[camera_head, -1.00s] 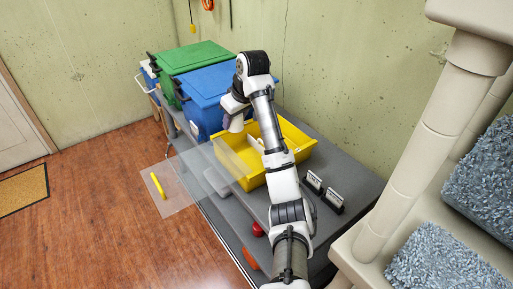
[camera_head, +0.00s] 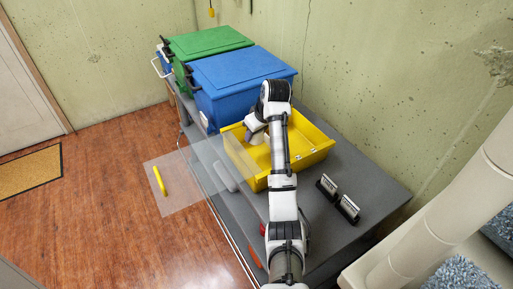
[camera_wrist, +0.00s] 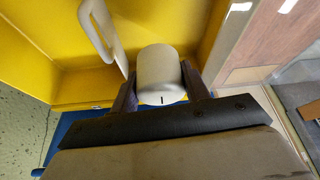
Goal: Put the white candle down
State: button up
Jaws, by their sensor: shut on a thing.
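In the wrist view the white candle (camera_wrist: 158,66) sits between the two fingers of my gripper (camera_wrist: 160,84), which is shut on it. Its rounded end with a short dark wick points toward the camera. In the head view my gripper (camera_head: 257,137) hangs over the left part of the yellow bin (camera_head: 312,136) on the grey table; the candle is hard to make out there. The bin's yellow wall (camera_wrist: 40,45) fills much of the wrist view. A pale loop-shaped piece (camera_wrist: 99,28) shows beside the candle. Whether the candle touches the bin cannot be told.
Blue (camera_head: 240,75) and green (camera_head: 205,42) lidded bins stand behind. Bare tabletop (camera_head: 365,180) lies at right. A see-through panel (camera_head: 185,190) with a yellow bar (camera_head: 159,180) shows at left.

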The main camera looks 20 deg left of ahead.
aim_at(261, 137)
jog(key=shift+f+p, duration=0.55)
jog(key=shift+f, duration=2.85)
jog(key=shift+f, duration=0.1)
jog(key=o, duration=1)
jog(key=shift+o, duration=0.2)
jog(key=v, duration=1.1)
jog(key=shift+w+a, duration=0.15)
jog(key=shift+w, duration=0.05)
jog(key=shift+s+d+r, duration=0.25)
jog(key=shift+r, duration=0.4)
